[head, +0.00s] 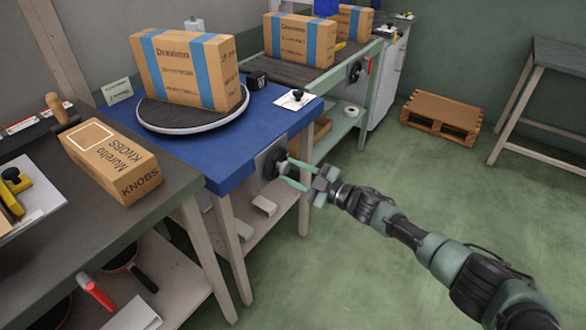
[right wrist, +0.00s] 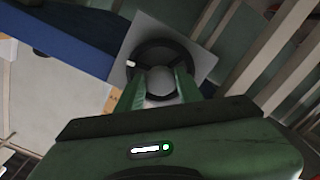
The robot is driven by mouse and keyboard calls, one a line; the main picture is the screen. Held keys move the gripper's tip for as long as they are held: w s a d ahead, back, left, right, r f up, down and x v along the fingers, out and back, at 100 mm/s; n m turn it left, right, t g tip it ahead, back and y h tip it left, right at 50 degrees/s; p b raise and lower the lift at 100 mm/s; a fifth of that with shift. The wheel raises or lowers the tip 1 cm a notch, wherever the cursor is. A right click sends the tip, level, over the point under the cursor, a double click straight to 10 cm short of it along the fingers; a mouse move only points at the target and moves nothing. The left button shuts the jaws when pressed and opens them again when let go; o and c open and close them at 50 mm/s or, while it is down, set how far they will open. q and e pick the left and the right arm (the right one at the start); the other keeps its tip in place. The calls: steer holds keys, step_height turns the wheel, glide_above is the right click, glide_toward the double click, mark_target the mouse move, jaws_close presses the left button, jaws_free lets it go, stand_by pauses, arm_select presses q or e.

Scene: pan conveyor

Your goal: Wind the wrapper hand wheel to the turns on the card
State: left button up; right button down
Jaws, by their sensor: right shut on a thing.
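The wrapper hand wheel (head: 271,164) is a dark wheel on a grey plate on the end face of the blue table. In the right wrist view the dark rim (right wrist: 165,44) shows ahead, with a pale hub between my fingers. My right gripper (head: 288,174) reaches the wheel from the right and is shut on it; the exact contact is partly hidden. A small upright card (head: 117,91) stands behind the table's left corner, its writing too small to read. A small black box (head: 257,80) with a white mark sits by the turntable. My left gripper is not in view.
A taped carton (head: 188,68) stands on the round turntable (head: 192,121) on the blue table (head: 262,115). A white plate with a black knob (head: 295,98) lies at its right corner. A KNOBS carton (head: 108,160) is on the left bench.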

steer(key=m+p, duration=0.1)
steer(key=m, duration=0.2)
steer(key=shift+m, duration=0.4)
steer(key=m, duration=0.4)
steer(key=shift+s+a+p, duration=0.1)
steer(key=shift+p, duration=0.2)
steer(key=shift+m, duration=1.5)
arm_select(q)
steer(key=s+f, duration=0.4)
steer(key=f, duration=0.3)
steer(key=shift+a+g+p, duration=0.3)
arm_select(e)
steer(key=shift+m, duration=0.6)
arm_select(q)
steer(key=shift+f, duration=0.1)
arm_select(e)
steer(key=shift+m, duration=0.6)
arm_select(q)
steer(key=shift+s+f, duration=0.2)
arm_select(e)
steer(key=shift+m, duration=0.3)
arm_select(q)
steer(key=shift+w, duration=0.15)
arm_select(e)
steer(key=shift+m, duration=0.3)
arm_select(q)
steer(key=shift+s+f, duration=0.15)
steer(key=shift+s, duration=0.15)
arm_select(e)
steer(key=shift+m, duration=0.5)
